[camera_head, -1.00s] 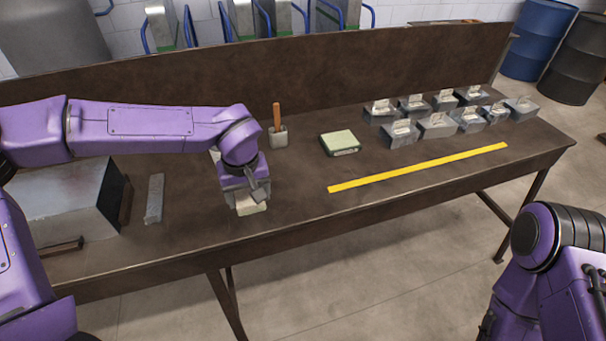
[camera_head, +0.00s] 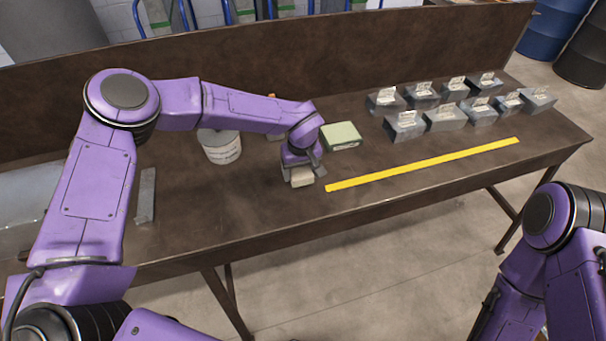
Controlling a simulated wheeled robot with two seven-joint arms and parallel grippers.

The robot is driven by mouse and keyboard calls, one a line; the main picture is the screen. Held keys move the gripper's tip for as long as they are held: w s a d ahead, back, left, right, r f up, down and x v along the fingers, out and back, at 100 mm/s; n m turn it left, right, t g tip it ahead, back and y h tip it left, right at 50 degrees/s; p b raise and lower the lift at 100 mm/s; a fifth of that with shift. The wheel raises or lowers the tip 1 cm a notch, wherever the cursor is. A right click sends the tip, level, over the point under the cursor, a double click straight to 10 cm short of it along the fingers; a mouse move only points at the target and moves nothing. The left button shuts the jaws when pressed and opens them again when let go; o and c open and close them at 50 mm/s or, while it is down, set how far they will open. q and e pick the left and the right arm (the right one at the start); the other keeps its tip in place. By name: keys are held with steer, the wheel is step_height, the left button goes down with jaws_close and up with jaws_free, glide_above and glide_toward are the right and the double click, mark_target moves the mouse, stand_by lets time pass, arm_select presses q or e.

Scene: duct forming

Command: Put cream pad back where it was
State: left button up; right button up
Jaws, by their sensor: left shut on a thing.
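The cream pad (camera_head: 301,179) is a small pale block at the end of my left arm, over the front middle of the table. My left gripper (camera_head: 302,170) points down and is shut on it. Whether the pad touches the tabletop or hangs just above it, I cannot tell. The gripper covers its upper part. A pale green-topped block (camera_head: 341,135) sits just behind and to the right. My right arm shows at the lower right, but its gripper does not show.
A yellow strip (camera_head: 425,165) runs along the table's front right. Several grey metal blocks with labels (camera_head: 445,118) stand behind it. A white bucket (camera_head: 221,148) and a grey bar (camera_head: 146,195) are on the left. A wooden-handled tool is mostly hidden behind my left arm.

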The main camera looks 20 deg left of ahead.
mark_target(304, 171)
arm_select(q)
steer(key=shift+w+d+f, duration=0.2)
steer(key=shift+d+f, duration=0.05)
steer(key=shift+f, duration=0.05)
step_height(304, 171, down, 2)
steer(key=shift+d+f+p, duration=0.15)
steer(key=shift+f+p, duration=0.1)
steer(key=shift+p, duration=0.05)
steer(key=shift+w+f, duration=0.15)
steer(key=shift+f, duration=0.3)
steer(key=shift+f, duration=0.1)
steer(key=o, duration=1)
steer(key=r, duration=0.4)
steer(key=s+r+b, duration=0.1)
steer(key=r, duration=0.7)
steer(key=shift+s+d+r+b, duration=0.15)
steer(key=shift+s+d+b, duration=0.05)
steer(key=shift+d+b, duration=0.2)
